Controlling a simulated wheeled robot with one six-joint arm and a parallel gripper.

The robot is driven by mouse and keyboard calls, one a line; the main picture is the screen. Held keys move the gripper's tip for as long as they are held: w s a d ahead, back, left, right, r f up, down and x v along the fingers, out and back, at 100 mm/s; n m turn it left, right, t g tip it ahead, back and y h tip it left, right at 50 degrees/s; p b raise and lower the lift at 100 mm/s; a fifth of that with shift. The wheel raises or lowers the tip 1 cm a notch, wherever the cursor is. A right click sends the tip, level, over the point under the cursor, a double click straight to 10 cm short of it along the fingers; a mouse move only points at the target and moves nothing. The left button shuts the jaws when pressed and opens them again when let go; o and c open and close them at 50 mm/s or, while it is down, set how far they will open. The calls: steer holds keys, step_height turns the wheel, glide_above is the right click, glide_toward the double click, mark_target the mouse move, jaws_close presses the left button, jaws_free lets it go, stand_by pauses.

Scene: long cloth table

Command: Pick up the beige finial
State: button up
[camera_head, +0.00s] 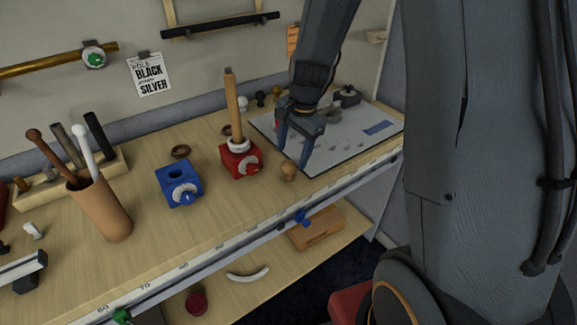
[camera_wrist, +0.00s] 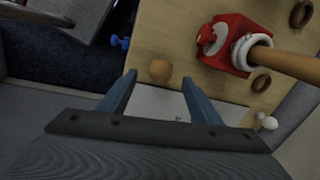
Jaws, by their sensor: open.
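The beige finial (camera_head: 289,168) is a small round tan knob standing on the wooden table near its front edge, beside the corner of a white sheet. In the wrist view the finial (camera_wrist: 160,71) shows as a tan ball at the opening between the fingertips. My gripper (camera_head: 293,157) is open and points down, its fingertips just above and around the finial in the head view. In the wrist view my gripper (camera_wrist: 159,79) has its two blue fingers spread with nothing held between them. I cannot tell exactly how high the fingertips are above the table.
A red block (camera_head: 241,160) with an upright wooden rod stands close left of the finial. A blue block (camera_head: 179,184) and a brown cup (camera_head: 103,212) of rods are farther left. White (camera_head: 243,102), black (camera_head: 260,99) and gold knobs (camera_head: 277,90) stand behind.

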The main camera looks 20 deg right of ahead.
mark_target(290, 161)
steer(key=shift+w+a+f+p, duration=0.1)
steer(key=shift+w+f+p, duration=0.2)
steer(key=shift+f, duration=0.85)
steer(key=shift+w+a+f+p, duration=0.1)
steer(key=shift+w+f+p, duration=0.25)
steer(key=shift+f, duration=0.85)
steer(key=shift+w+a+f+p, duration=0.15)
steer(key=shift+f+p, duration=0.25)
steer(key=shift+f, duration=0.75)
steer(key=shift+d, duration=0.1)
steer(key=c, duration=1.1)
